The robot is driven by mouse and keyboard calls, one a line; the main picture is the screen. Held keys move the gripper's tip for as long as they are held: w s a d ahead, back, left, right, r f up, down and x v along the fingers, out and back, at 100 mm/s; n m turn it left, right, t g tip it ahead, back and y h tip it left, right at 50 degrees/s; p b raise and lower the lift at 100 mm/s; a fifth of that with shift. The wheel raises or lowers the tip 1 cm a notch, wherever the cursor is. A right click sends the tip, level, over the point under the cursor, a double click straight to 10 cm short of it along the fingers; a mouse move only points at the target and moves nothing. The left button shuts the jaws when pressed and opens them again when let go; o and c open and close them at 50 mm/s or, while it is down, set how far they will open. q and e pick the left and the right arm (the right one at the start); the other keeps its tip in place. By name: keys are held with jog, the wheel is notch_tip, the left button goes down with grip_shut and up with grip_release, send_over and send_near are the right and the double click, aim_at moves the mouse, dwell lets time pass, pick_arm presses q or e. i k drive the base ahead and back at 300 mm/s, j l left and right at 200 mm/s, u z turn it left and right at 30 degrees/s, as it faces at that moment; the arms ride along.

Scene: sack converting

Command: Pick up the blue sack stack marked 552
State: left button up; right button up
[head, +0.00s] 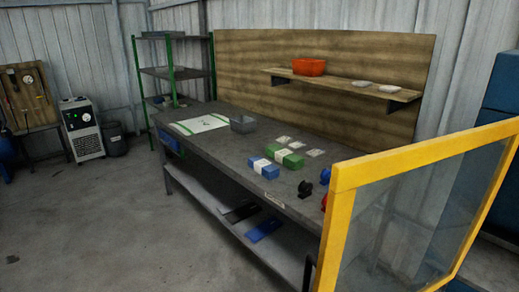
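A blue stack (259,165) with a white band lies on the grey workbench (225,148), near its front edge. A green stack (291,159) with a white band lies just behind and to the right of it, close beside it. Any number on the blue stack is too small to read. Neither of my grippers shows in the head view.
A yellow-framed clear panel (345,180) stands in front of the bench's right end. Black and red items (306,189) lie right of the stacks. A grey tray (243,125) sits farther left. A lower shelf (215,195) holds flat items.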

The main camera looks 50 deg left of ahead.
aim_at(264, 167)
jog(key=i+j, duration=0.1)
jog(key=j, duration=0.3)
jog(key=j+u, duration=0.1)
jog(key=j, duration=0.35)
jog(key=i+j, duration=0.15)
jog(key=j, duration=0.25)
jog(key=i+j+u, duration=0.1)
jog(key=j, duration=0.3)
jog(key=i+j, duration=0.15)
jog(key=j, duration=0.25)
jog(key=i+j+u, duration=0.1)
jog(key=j, duration=0.3)
jog(key=i+j, duration=0.15)
jog(key=j, duration=0.2)
jog(key=i+j+u, duration=0.1)
jog(key=j, duration=0.3)
jog(key=i+j+z, duration=0.15)
jog(key=j, duration=0.15)
jog(key=k, duration=0.05)
